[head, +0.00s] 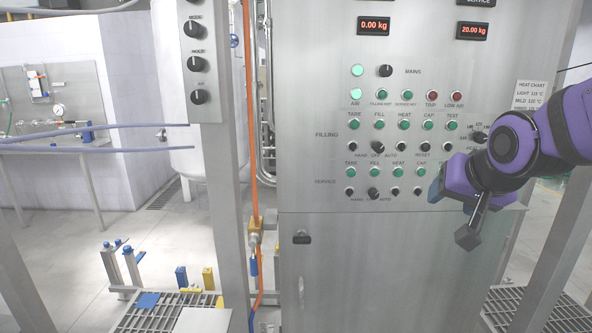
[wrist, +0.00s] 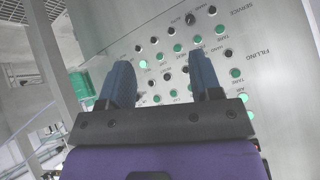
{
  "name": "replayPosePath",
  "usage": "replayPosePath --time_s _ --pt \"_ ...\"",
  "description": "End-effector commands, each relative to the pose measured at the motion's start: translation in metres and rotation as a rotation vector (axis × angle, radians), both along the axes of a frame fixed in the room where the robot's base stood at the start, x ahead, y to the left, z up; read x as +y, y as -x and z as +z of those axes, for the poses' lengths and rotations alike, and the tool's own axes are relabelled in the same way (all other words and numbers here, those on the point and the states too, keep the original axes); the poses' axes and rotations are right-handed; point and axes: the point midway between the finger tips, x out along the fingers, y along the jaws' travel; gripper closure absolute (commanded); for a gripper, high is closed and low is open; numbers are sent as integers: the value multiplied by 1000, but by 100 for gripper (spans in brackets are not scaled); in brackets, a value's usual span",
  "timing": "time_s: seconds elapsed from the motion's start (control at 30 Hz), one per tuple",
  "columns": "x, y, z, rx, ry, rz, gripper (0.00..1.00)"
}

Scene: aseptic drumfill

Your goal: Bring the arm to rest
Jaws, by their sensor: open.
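My purple arm reaches in from the right in the head view. My gripper (head: 452,190) is in front of the lower right part of the control panel (head: 330,235). In the wrist view, the two blue fingers of my gripper (wrist: 163,85) stand apart with nothing between them. The panel's buttons and knobs show beyond the fingertips, and I cannot tell the exact gap to the panel. In the head view my wrist hides part of the panel's right side near the heat chart (head: 532,93).
A steel post with a knob box (head: 198,60) stands left of the panel. An orange hose (head: 253,150) runs down beside it. Blue rails (head: 90,137) cross at the left. Grating (head: 150,318) and blue and yellow blocks (head: 208,278) lie low at the left.

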Motion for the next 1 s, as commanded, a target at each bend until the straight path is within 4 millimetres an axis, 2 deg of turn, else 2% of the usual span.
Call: replayPosePath --time_s 0.03,0.3,0.4,0.5,0.63,1.0 --pt "-4 18 7 22 31 24 41" --pt "-23 110 24 191 157 172 41" --pt "-28 137 26 239 180 220 41" --pt "-31 154 27 272 194 253 41" --pt "-33 164 26 291 200 273 41" --pt "-33 164 26 291 200 273 41"
